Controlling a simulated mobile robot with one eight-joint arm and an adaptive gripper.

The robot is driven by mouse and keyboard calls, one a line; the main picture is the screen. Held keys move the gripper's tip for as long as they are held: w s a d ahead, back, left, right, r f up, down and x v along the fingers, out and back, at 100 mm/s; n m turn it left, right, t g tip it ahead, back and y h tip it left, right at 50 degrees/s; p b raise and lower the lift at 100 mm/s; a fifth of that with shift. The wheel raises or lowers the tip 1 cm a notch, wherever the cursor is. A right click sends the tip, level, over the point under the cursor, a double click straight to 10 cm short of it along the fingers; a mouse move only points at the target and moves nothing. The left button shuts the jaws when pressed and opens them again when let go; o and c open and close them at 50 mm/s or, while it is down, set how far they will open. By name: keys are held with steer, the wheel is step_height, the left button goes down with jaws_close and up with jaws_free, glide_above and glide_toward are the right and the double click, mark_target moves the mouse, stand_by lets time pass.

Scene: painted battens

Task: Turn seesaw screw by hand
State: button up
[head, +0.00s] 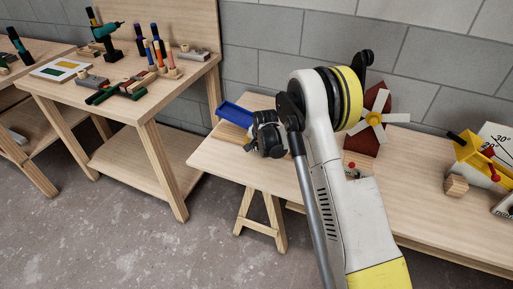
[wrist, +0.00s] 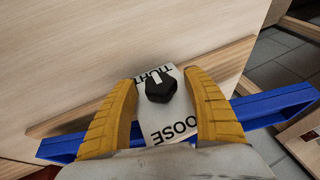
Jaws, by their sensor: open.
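In the wrist view, a black screw knob (wrist: 161,89) with a pale mark on top sits on a white plate (wrist: 158,113) lettered "TIGHT" and "LOOSE". A blue seesaw beam (wrist: 270,103) runs across behind the plate and my fingers; its left end also shows in the head view (head: 234,114). My gripper (wrist: 160,80) has its two yellow fingers apart, one on each side of the knob, with visible gaps to it. In the head view my gripper (head: 265,145) is over the bench's left part and hides the screw.
A wooden batten (wrist: 60,118) lies near the blue beam. Farther right on the bench (head: 220,155) stand a white-bladed fan (head: 373,118), a wooden block (head: 456,186) and a yellow device (head: 466,150). Another table (head: 130,107) with tools is at left.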

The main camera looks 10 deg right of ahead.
steer(key=c, duration=1.2)
steer(key=shift+o, duration=0.2)
steer(key=shift+r+h, duration=0.1)
steer(key=shift+h, duration=0.2)
steer(key=n+g+h, duration=0.1)
steer(key=g+h, duration=0.1)
steer(key=shift+w+a+g+h, duration=0.1)
steer(key=shift+a+g+h, duration=0.05)
steer(key=shift+g+h, duration=0.2)
steer(key=n+g+h, duration=0.1)
steer(key=g+h, duration=0.2)
steer(key=h, duration=0.1)
steer(key=shift+h, duration=0.35)
steer(key=o, duration=1.2)
steer(key=shift+c, duration=0.2)
